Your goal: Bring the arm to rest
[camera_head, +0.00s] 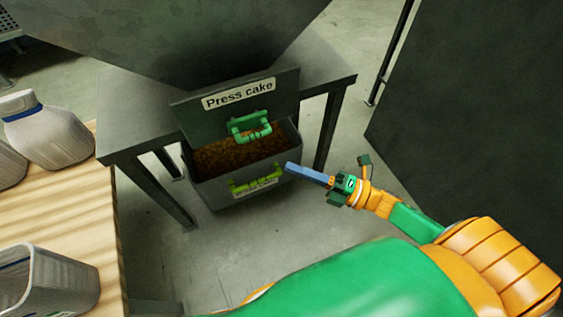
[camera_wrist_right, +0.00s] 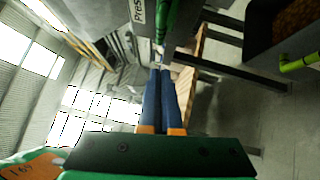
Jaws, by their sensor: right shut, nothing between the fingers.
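My right arm reaches in from the lower right in the head view, with orange and green links. Its gripper (camera_head: 291,168) has blue fingers that are shut and empty. The fingertips are just right of the grey press cake bin (camera_head: 228,193), near its front right corner. In the right wrist view the two blue fingers (camera_wrist_right: 160,75) lie side by side, pointing away from the camera. My left gripper does not show in either view.
The bin holds brown press cake (camera_head: 235,153) and has green handles. It sits under a dark metal table (camera_head: 125,143). A wooden table (camera_head: 70,205) with several grey containers stands at left. A dark panel (camera_head: 470,90) stands at right. Floor (camera_head: 250,225) is clear in front of the bin.

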